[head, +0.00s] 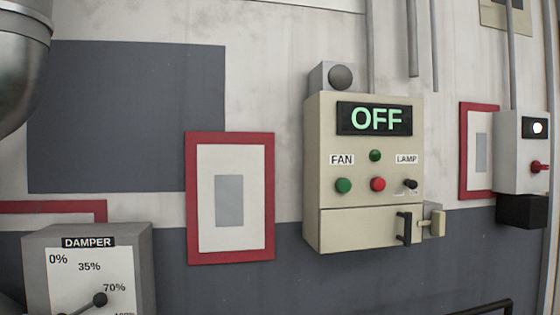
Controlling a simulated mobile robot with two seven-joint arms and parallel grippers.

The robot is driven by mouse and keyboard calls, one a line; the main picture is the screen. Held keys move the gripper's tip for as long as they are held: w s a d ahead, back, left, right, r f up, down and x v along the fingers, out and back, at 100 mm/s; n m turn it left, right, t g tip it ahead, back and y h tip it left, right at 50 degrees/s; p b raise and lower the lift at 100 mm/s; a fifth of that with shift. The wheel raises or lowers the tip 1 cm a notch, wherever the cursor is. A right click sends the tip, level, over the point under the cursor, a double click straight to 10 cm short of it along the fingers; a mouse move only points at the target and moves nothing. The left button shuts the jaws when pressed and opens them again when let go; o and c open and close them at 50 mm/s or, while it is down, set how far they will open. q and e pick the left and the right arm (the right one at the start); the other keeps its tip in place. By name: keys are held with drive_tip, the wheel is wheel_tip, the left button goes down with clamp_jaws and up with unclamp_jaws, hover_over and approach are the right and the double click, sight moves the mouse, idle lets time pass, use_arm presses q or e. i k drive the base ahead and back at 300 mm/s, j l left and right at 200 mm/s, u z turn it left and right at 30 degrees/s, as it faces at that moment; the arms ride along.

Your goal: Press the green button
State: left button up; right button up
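A beige control box (330,224) hangs on the wall right of centre. Its lit display (376,119) reads OFF in green letters. The round green button (343,185) sits below the FAN label, at the left of the lower row. A red button (378,184) is beside it on the right. A smaller green round part (375,155) sits above, between the FAN and LAMP labels; I cannot tell whether it is a lamp or a button. Nothing covers the green button. Neither of my grippers is in view.
A black toggle (410,184) sits under LAMP. A dark handle (405,228) and a latch (437,222) stick out at the box's lower right. A damper box (88,264) is at lower left, a grey box with a red lever (539,167) at right. A dark bar crosses the bottom right.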

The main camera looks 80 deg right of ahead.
sight(342, 184)
drive_tip(key=i+j, duration=0.3)
drive_tip(key=j, duration=0.15)
drive_tip(key=z, duration=3.25)
